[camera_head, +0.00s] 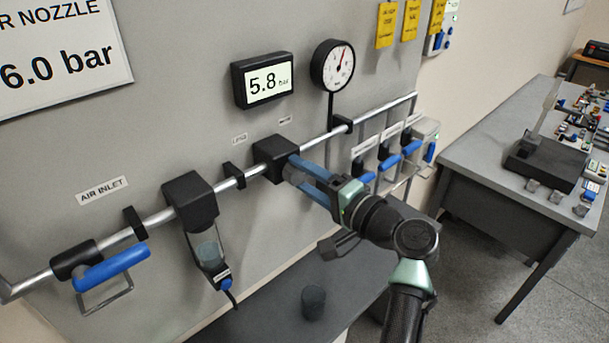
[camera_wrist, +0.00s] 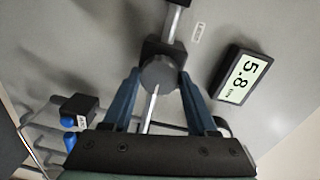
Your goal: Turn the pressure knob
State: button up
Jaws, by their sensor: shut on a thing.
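The pressure knob (camera_wrist: 158,75) is a dark grey round knob with a pale pointer line, seen in the wrist view on the front of a black regulator block (camera_head: 273,157) on the wall pipe. My gripper (camera_wrist: 158,88) has its two blue fingers on either side of the knob and is shut on it. In the head view my gripper (camera_head: 300,171) reaches the block from the right, and its fingers hide the knob. The digital display (camera_head: 268,82) reads 5.8 bar; it also shows in the wrist view (camera_wrist: 243,77). A round gauge (camera_head: 333,66) with a red needle is beside it.
A sign (camera_head: 62,50) reads 6.0 bar. Left along the pipe are a black filter unit (camera_head: 190,198) and a blue inlet lever (camera_head: 112,267). Blue-handled valves (camera_head: 389,162) stand close right of my gripper. A dark cup (camera_head: 313,301) is below, and a cluttered workbench (camera_head: 480,150) is far right.

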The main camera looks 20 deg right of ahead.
jog(key=o, duration=1.4)
jog(key=b+v, duration=0.4)
jog(key=v, duration=0.9)
